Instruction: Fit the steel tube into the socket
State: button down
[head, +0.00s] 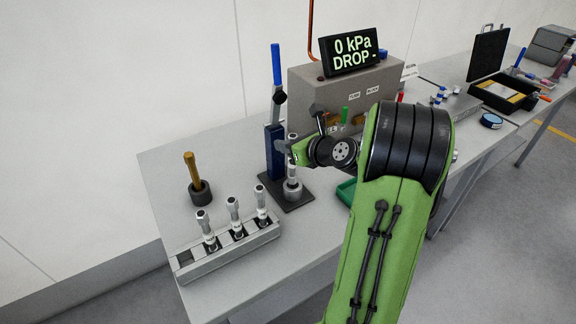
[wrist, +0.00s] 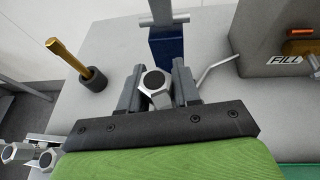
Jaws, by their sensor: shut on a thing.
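My gripper (head: 290,149) is shut on a steel tube (head: 292,171), which stands about upright beside the dark blue press. In the wrist view, the top of the tube (wrist: 153,82) with its hex collar sits between the two jaws. A round grey socket (head: 292,191) is on the black base plate of the press. The lower end of the tube is at the socket's mouth. I cannot tell how deep it sits. The wrist view hides the socket.
The press (head: 276,150) has a blue-handled lever standing up. A grey rack (head: 228,249) holds several similar tubes at the front left. A brass-coloured rod stands in a dark cup (head: 200,193). A grey control box (head: 335,88) with a display reading "0 kPa DROP -" stands behind.

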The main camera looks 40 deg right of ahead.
aim_at(292, 176)
notch_tip(292, 176, down, 4)
jog(key=shift+r+b, duration=0.2)
jog(key=shift+b, duration=0.4)
jog(key=shift+f, duration=0.1)
